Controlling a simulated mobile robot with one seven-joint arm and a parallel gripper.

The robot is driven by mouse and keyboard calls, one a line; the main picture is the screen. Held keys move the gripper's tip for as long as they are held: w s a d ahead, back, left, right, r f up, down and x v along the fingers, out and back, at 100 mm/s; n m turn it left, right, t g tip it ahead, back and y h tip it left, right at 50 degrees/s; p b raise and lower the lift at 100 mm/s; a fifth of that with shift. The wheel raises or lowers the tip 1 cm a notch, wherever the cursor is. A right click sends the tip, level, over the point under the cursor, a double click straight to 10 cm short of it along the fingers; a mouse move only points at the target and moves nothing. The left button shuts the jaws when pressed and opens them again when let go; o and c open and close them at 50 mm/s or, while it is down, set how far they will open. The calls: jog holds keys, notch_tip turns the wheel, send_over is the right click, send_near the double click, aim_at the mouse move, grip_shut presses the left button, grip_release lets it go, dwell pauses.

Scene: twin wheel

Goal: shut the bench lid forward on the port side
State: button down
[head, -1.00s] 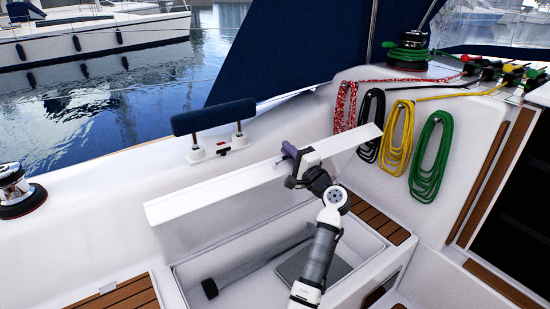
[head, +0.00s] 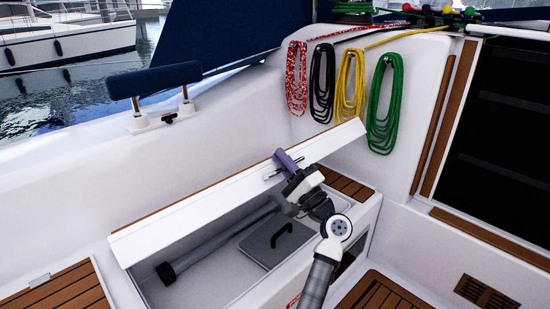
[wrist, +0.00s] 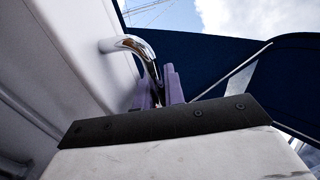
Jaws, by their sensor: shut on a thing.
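The bench lid (head: 190,212) is a long white panel with a thin wood edge on top. It stands part open, tilted over the locker (head: 200,275) in the bench. My gripper (head: 289,162), with purple fingers, is at the lid's front edge, right of its middle, by a small chrome handle (head: 270,175). In the wrist view the fingers (wrist: 158,85) are closed around one end of the curved chrome handle (wrist: 130,44), beside the white lid face (wrist: 75,45). The exact contact is partly hidden by the fingers.
Inside the locker lie a dark tube (head: 215,243) and a grey box with a black handle (head: 278,246). Coiled ropes, the green one (head: 384,105) among them, hang on the wall behind. A blue-padded backrest (head: 153,80) stands at back left. Wooden floor slats (head: 385,295) lie front right.

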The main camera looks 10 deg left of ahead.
jog(key=shift+s+d+f+b, duration=0.35)
jog(key=shift+d+f, duration=0.1)
jog(key=shift+f, duration=0.15)
jog(key=shift+s+d+f+b, duration=0.25)
jog(key=shift+d+f+b, duration=0.15)
jog(key=shift+f, duration=0.15)
jog(key=c, duration=1.8)
grip_release()
